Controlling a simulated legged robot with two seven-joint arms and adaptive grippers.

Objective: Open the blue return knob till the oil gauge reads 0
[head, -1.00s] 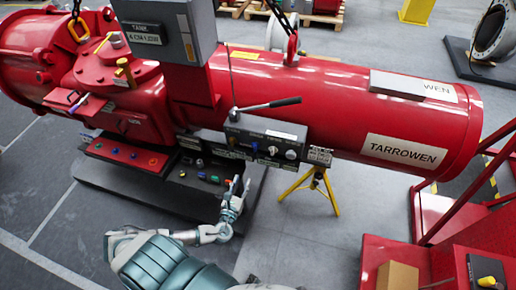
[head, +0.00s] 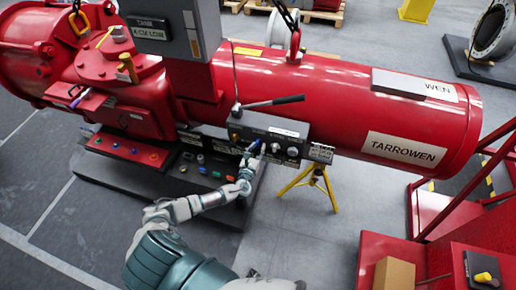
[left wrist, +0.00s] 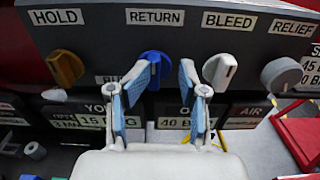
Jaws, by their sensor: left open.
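The blue return knob (left wrist: 154,68) sits under the RETURN label on the dark panel. It also shows in the head view (head: 274,147). My left gripper (left wrist: 163,76) is open, with its blue-padded fingertips on either side of the blue knob; I cannot tell whether they touch it. In the head view my left gripper (head: 247,166) is at the panel's front. The white bleed knob (left wrist: 220,69) is just right of the right fingertip. I cannot make out an oil gauge reading; the fingers partly cover the labels below. My right gripper is not in view.
A yellow hold knob (left wrist: 66,68) is at the left and a grey relief knob (left wrist: 281,74) at the right. A black-handled lever (head: 272,103) stands above the panel (head: 268,131). A yellow stand (head: 314,184) is right of it.

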